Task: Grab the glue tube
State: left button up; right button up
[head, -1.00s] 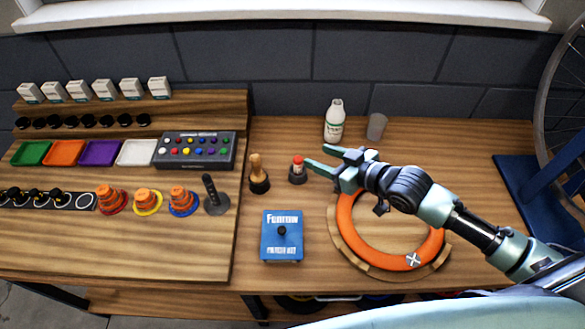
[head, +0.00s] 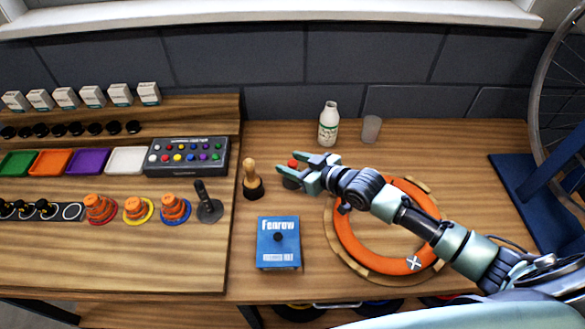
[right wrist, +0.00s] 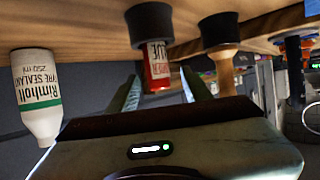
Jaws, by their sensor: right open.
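The glue tube is small and red, with part of its label showing in the right wrist view (right wrist: 156,68). It stands in a black round holder (right wrist: 150,20). In the head view the red top of the tube (head: 292,163) shows among the fingers of my right gripper (head: 286,164), which partly hide the tube and holder. My right gripper is open; in the wrist view its two fingers (right wrist: 160,88) lie on either side of the tube. I cannot tell whether they touch it. My left gripper is not in view.
A wooden-handled tool (head: 251,178) in a black base stands just left of the tube. A white sealant bottle (head: 328,124) and a grey cup (head: 371,129) stand behind. A blue box (head: 278,243) lies in front, and an orange ring (head: 352,240) sits under my right arm.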

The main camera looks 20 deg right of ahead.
jog(key=shift+w+f, duration=0.1)
jog(key=shift+c, duration=0.2)
grip_shut()
